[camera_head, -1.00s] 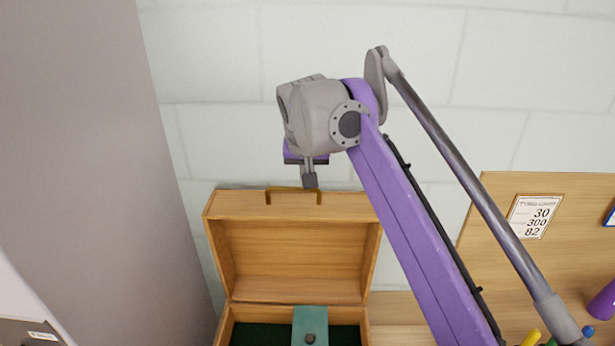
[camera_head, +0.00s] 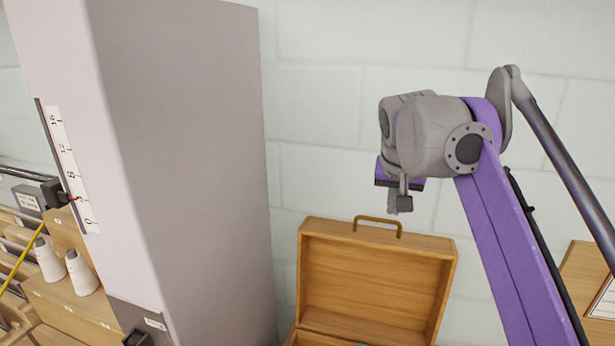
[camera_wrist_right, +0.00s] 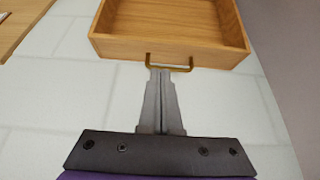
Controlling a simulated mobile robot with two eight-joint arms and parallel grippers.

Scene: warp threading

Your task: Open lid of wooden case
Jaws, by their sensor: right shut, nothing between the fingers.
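The wooden case's lid (camera_head: 375,280) stands raised, its hollow inner side facing me, in the head view. A brass handle (camera_head: 377,223) is on its upper edge. The lower part of the case is mostly cut off at the bottom of the view. My left gripper is out of view.
A tall grey column (camera_head: 190,150) stands left of the case. White thread cones (camera_head: 82,272) stand on a wooden stand at the far left. A pale block wall (camera_head: 340,90) is behind the lid. A wooden board (camera_head: 585,285) is at the right.

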